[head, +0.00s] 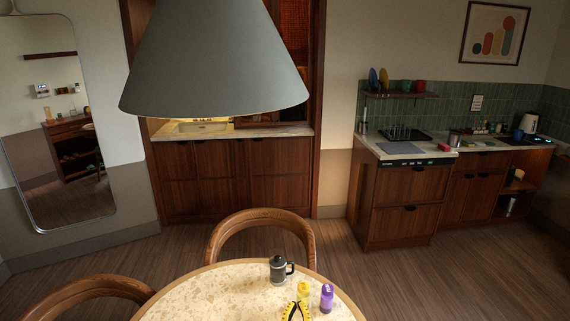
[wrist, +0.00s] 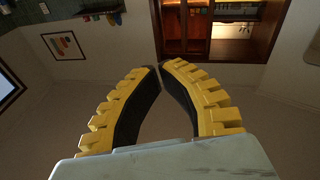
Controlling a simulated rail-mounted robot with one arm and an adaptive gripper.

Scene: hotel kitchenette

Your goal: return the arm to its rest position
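My gripper (head: 296,305) shows at the bottom edge of the head view, over or in front of the round table (head: 215,291). Its two yellow fingers with black inner pads form a peak. In the wrist view my gripper (wrist: 159,67) has its fingertips together at the top, with nothing between the fingers but the background wall. The gripper is shut and empty. The rest of the arm is out of the head view.
A dark mug (head: 278,270), a yellow bottle (head: 304,290) and a purple bottle (head: 326,298) stand on the table near my gripper. A large lampshade (head: 215,65) hangs above. Wooden chairs (head: 262,216) (head: 95,287) surround the table. Open floor (head: 440,280) lies right.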

